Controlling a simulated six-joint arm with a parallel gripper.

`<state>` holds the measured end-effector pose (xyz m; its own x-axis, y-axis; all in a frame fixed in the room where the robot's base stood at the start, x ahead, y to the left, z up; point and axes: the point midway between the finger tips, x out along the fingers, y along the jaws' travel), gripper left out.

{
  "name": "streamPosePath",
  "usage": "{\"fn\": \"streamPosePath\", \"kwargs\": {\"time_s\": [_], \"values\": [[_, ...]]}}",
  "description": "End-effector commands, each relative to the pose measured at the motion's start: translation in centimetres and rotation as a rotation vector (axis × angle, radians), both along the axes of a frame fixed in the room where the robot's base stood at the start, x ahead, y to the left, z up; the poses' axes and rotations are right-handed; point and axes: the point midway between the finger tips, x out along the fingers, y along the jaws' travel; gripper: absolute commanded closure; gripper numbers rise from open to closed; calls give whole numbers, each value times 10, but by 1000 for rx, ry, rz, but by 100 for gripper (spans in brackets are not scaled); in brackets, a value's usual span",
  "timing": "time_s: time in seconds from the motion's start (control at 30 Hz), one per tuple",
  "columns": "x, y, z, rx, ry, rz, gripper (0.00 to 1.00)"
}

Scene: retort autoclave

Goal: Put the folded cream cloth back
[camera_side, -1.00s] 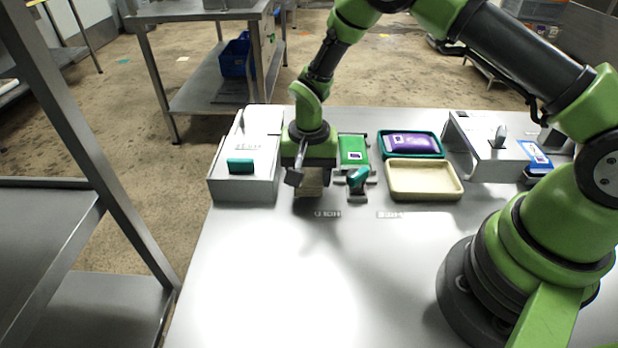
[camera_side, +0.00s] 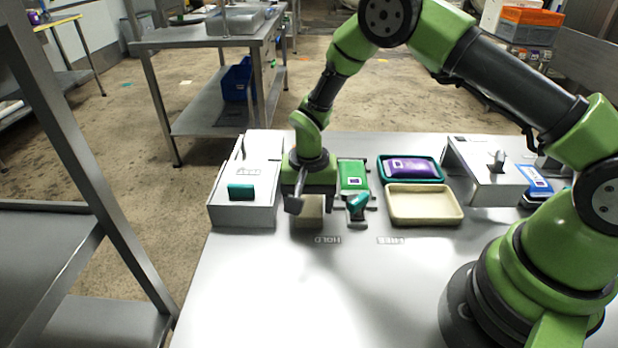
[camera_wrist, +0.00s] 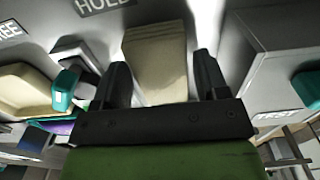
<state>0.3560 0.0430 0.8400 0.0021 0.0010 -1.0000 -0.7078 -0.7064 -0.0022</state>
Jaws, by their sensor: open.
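The folded cream cloth (camera_side: 309,212) lies on the grey worktop behind the HOLD label, partly hidden by my gripper in the side view. In the wrist view the cloth (camera_wrist: 155,50) shows as a layered stack between my two dark fingers. My gripper (camera_side: 308,200) points down over the cloth. In the wrist view my gripper (camera_wrist: 161,66) is open, with one finger on each side of the cloth. I cannot tell whether either finger touches it.
A grey box (camera_side: 242,212) with a teal handle stands close on the left. To the right are a teal lever (camera_side: 357,206), a green packet (camera_side: 353,174), an empty cream tray (camera_side: 425,220) and a purple pouch (camera_side: 409,167) in a teal tray. The front worktop is clear.

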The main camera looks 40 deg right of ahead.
Motion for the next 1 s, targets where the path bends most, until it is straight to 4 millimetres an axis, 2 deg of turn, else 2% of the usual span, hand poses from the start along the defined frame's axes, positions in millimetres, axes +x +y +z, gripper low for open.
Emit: {"fn": "streamPosePath", "kwargs": {"time_s": [0.3, 0.4, 0.53, 0.83, 0.93, 1.0], "values": [[1, 0, 70, 1, -6, 2, 33], [0, 0, 88, 1, -4, 1, 33], [0, 0, 103, 1, -2, 1, 33], [-2, -1, 119, 6, -13, 8, 33], [-8, -2, 144, 18, -55, 31, 33], [-17, -4, 171, 33, -101, 57, 33]]}}
